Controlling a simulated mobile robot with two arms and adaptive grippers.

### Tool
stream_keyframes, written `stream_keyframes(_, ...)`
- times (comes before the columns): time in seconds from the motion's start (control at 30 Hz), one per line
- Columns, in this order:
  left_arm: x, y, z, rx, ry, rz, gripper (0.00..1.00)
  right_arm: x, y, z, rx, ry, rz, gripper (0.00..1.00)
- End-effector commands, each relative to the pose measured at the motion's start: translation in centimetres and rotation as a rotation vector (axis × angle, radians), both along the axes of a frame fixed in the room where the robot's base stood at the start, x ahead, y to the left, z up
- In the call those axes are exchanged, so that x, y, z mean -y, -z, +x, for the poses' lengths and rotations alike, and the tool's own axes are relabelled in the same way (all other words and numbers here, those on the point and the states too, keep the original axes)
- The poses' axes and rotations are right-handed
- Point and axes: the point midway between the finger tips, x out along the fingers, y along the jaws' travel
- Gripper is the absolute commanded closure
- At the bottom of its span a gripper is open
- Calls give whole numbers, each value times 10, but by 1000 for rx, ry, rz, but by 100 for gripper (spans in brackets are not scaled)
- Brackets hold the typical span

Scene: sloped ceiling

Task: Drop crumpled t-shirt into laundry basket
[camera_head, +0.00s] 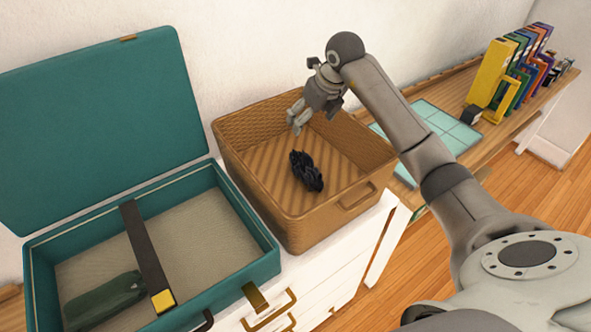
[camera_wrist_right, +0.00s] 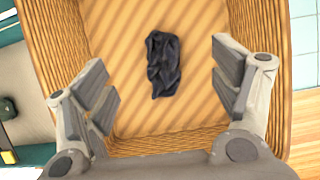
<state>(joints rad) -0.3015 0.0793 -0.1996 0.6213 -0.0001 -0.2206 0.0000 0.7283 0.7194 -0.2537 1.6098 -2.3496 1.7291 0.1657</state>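The crumpled t-shirt (camera_head: 306,171) is a small, dark, bunched cloth. It lies on the floor of the woven tan laundry basket (camera_head: 270,223), apart from my gripper. My right gripper (camera_head: 297,121) hangs over the basket, fingers pointing down. In the right wrist view, the right gripper (camera_wrist_right: 165,95) is open with its fingers wide apart, and the t-shirt (camera_wrist_right: 163,64) shows below, between and beyond them. The basket (camera_wrist_right: 268,50) surrounds it in that view. My left gripper is not in view.
An open teal suitcase (camera_head: 262,262) with a dark strap and a green item (camera_head: 104,300) stands left of the basket. Both rest on a white drawer unit (camera_head: 345,262). A wooden shelf at right holds a pale teal gridded mat (camera_head: 452,128) and colourful books (camera_head: 500,75).

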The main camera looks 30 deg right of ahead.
Motion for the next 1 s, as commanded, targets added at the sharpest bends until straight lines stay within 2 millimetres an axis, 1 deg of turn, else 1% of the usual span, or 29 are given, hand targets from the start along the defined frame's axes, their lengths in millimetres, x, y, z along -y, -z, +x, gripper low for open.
stream_keyframes(0.1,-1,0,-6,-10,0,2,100,0,0,0,0,0,0,14)
stream_keyframes(0.27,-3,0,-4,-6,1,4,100,0,1,0,-2,0,0,14)
stream_keyframes(0.37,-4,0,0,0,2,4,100,0,-3,-1,0,-1,0,14)
stream_keyframes(0.43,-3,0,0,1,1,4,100,1,-10,-4,1,-1,-2,14)
stream_keyframes(0.57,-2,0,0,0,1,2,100,2,-32,-13,4,0,-4,14)
stream_keyframes(0.8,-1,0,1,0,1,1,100,3,-78,-34,3,0,-3,14)
stream_keyframes(0.9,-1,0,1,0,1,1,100,3,-93,-41,2,0,-2,14)
stream_keyframes(1.0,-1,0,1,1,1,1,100,3,-103,-46,2,-1,-1,14)
